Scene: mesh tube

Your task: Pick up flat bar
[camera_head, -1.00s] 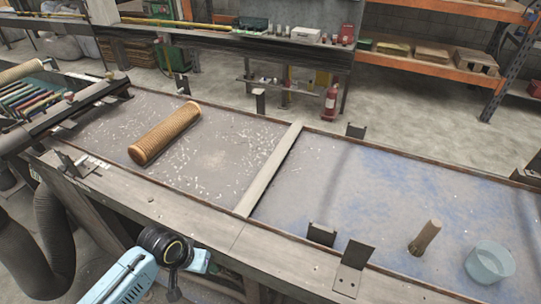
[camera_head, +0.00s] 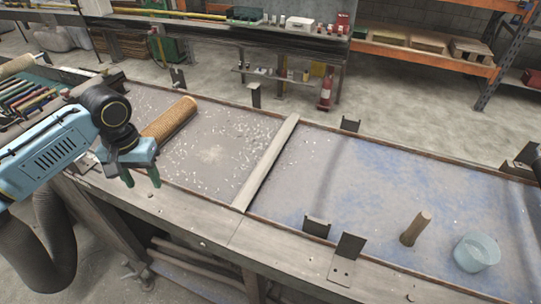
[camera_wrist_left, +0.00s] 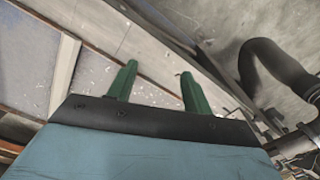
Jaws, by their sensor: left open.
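A long, pale grey flat bar (camera_head: 266,165) lies across the worktable between its left and right sections. My left gripper (camera_head: 141,181) is open and empty, left of the bar, with its green fingers pointing down above the table's front edge. A clear gap separates the gripper from the bar. In the left wrist view the two green fingers (camera_wrist_left: 158,72) are spread with nothing between them. A pale strip (camera_wrist_left: 66,70) shows at the left there; I cannot tell if it is the bar. My right gripper is not in view.
A tan mesh tube (camera_head: 170,122) lies on the left section, its near end hidden by my left arm. Upright brackets (camera_head: 347,257) line the table's edges.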

